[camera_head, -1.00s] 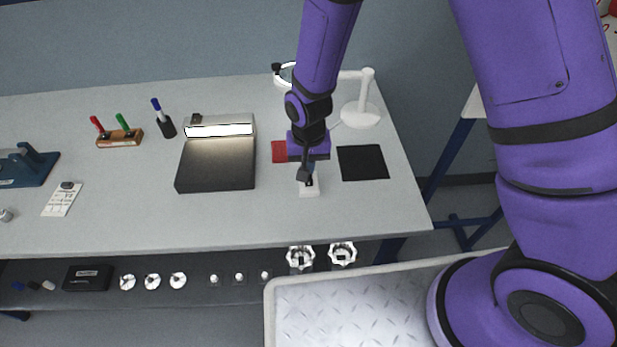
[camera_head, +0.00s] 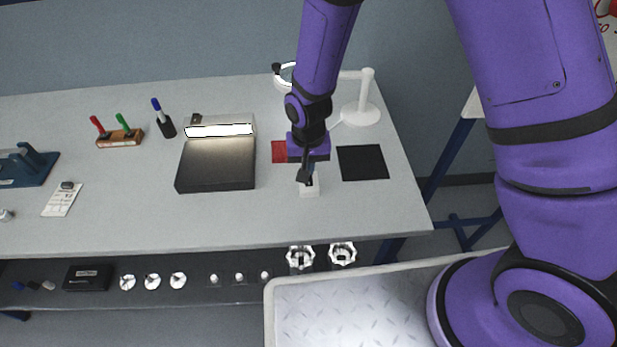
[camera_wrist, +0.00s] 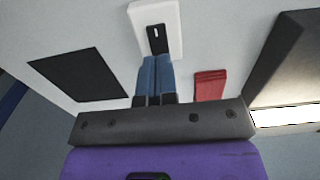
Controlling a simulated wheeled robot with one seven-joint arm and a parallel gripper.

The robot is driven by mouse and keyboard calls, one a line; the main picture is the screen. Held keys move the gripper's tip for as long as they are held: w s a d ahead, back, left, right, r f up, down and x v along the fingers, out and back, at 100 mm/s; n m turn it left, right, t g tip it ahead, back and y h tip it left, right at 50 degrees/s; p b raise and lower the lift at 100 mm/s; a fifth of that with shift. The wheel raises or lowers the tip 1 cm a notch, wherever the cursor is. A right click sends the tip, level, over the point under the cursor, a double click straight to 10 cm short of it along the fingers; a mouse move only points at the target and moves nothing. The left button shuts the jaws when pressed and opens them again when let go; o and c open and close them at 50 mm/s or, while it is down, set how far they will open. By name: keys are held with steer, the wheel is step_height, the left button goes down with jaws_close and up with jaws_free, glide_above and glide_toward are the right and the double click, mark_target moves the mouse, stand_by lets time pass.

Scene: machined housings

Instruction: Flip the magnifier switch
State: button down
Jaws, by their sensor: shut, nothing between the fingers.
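The magnifier (camera_head: 367,97) is a white lamp with a round base, post and arm at the table's back right; its ring is partly hidden behind my arm. A small white switch box (camera_head: 309,189) lies on the table in front of it. In the wrist view the switch box (camera_wrist: 172,22) shows a black rocker (camera_wrist: 157,40) with a white mark. My gripper (camera_head: 309,178) is shut and empty, pointing down at the box. In the wrist view its blue fingertips (camera_wrist: 156,62) are together at the rocker's near end; whether they touch it I cannot tell.
A black mat (camera_head: 362,163) lies right of the switch box, and a red pad (camera_head: 279,152) lies behind it to the left. A dark inspection box with a lit strip (camera_head: 216,165) stands further left. The table front is clear.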

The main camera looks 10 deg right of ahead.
steer(key=shift+f, duration=1.05)
stand_by(0.6)
steer(key=shift+r, duration=3.5)
